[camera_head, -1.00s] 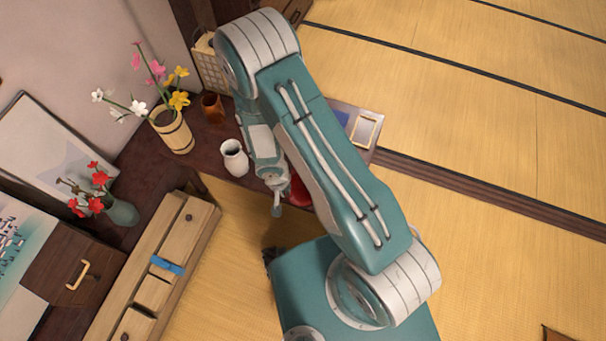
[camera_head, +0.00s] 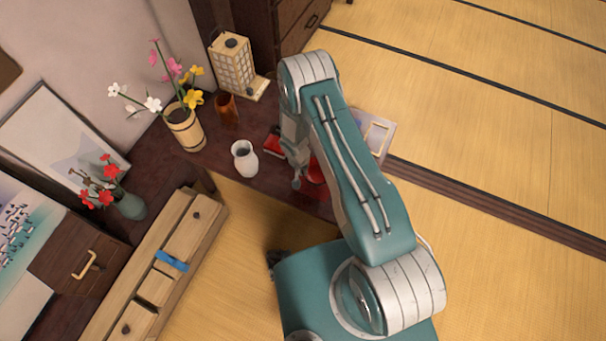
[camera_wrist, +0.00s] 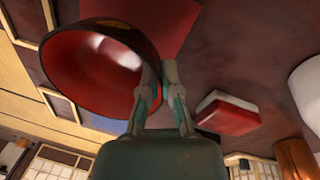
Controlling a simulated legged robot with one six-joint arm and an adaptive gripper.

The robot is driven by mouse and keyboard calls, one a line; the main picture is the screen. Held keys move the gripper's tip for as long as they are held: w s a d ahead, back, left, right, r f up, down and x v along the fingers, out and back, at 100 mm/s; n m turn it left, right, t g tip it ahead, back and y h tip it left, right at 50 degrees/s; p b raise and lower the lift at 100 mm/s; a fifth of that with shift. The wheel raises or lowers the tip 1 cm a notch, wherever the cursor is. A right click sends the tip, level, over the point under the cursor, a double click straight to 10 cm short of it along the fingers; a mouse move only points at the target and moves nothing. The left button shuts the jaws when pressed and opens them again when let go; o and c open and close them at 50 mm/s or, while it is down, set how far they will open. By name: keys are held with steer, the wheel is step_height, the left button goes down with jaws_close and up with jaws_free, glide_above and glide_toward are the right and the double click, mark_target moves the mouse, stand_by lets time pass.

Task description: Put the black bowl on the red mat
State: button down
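The black bowl (camera_wrist: 62,75) has a dark outside and a glossy red inside. In the wrist view it fills the upper left, with its open side facing the camera. My gripper (camera_wrist: 158,68) has its fingers closed together at the bowl's right rim, with the wall pinched between them. The red mat (camera_wrist: 178,20) lies flat on the dark table behind the bowl, partly covered by it. I cannot tell whether bowl and mat touch. In the head view, my arm hides most of this area; a red patch (camera_head: 316,171) shows beside my gripper (camera_head: 297,182).
A red and white box (camera_wrist: 228,114) lies near the gripper. A white vase (camera_head: 244,158), a brown cup (camera_head: 227,110) and a flower bucket (camera_head: 185,130) stand left on the dark table. A lantern (camera_head: 233,65) stands behind. A tray (camera_head: 378,135) lies right of my arm.

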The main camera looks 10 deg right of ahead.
steer(key=shift+s+f, duration=0.1)
steer(key=shift+f, duration=1.1)
steer(key=shift+f, duration=0.1)
steer(key=c, duration=0.8)
jaws_free()
